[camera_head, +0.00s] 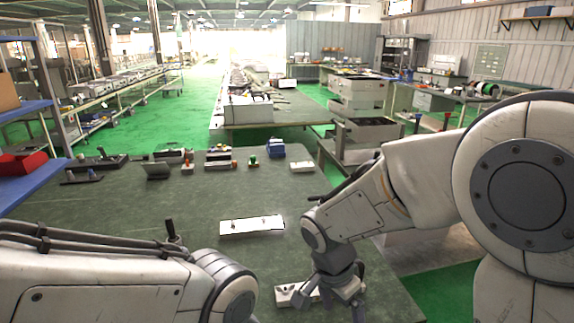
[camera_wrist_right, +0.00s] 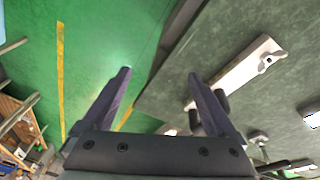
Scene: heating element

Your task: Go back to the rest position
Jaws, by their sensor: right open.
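My right gripper (camera_head: 332,300) hangs from the bent right arm over the near right part of the green table (camera_head: 190,210). Its two fingers are spread with nothing between them, as the right wrist view (camera_wrist_right: 160,78) shows. A small light metal part (camera_head: 290,294) lies on the table just left of the gripper, partly hidden by it. A flat white plate (camera_head: 252,227) lies farther back. In the wrist view a long pale bar (camera_wrist_right: 240,72) lies right of the fingers. My left arm crosses the lower left; its gripper is out of view.
At the table's far side stand several small devices, a blue box (camera_head: 275,147) and a white box (camera_head: 302,166). A blue shelf with a red bin (camera_head: 22,162) is at the left. The table's middle left is clear. Green floor (camera_wrist_right: 95,45) lies beyond the table edge.

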